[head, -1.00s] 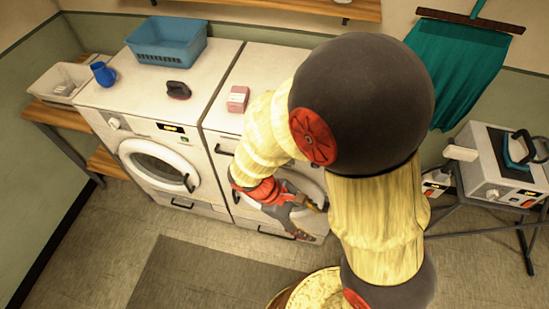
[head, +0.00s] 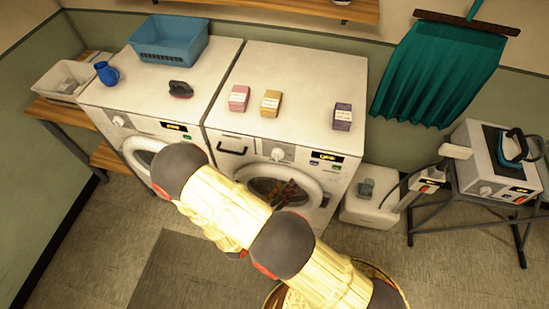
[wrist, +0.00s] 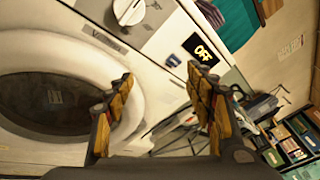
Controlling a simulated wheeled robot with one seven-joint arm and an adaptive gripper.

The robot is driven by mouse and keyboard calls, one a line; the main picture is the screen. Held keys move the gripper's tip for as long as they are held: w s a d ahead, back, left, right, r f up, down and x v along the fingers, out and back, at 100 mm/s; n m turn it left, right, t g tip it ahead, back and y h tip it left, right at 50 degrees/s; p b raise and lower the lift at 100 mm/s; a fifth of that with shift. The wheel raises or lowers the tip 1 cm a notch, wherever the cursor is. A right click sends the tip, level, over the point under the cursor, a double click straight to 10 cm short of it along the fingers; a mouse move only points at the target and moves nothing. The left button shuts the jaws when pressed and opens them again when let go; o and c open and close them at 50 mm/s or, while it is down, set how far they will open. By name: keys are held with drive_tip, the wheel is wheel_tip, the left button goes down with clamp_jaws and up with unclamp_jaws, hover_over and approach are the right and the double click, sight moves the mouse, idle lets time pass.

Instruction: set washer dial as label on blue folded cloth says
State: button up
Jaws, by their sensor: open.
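Two white front-loading machines stand side by side in the head view, the left machine (head: 95,95) and the right machine (head: 265,80). The left one has a dial (head: 118,122), the right one a dial (head: 278,153), and each has a small display whose text I cannot read surely there. In the wrist view a white dial (wrist: 129,9) shows at the top, with a display (wrist: 200,49) reading OFF to its right. I cannot make out a blue folded cloth.
A blue basket (head: 168,40), a blue jug (head: 106,73) and a dark handled object (head: 180,89) are at left. A teal cloth (head: 440,75) hangs at right.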

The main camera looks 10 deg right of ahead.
sight(276, 157)
drive_tip(key=w+a+r+n+t+y, duration=0.2)
drive_tip(key=w+a+n+t+y, duration=0.15)
drive_tip(key=a, duration=0.25)
drive_tip(key=shift+n+h, duration=0.25)
drive_tip(key=shift+n, duration=0.4)
drive_tip(key=shift+x, duration=4.3)
drive_tip(key=shift+r, duration=0.1)
drive_tip(key=shift+c, duration=0.5)
drive_tip(key=c, duration=1.1)
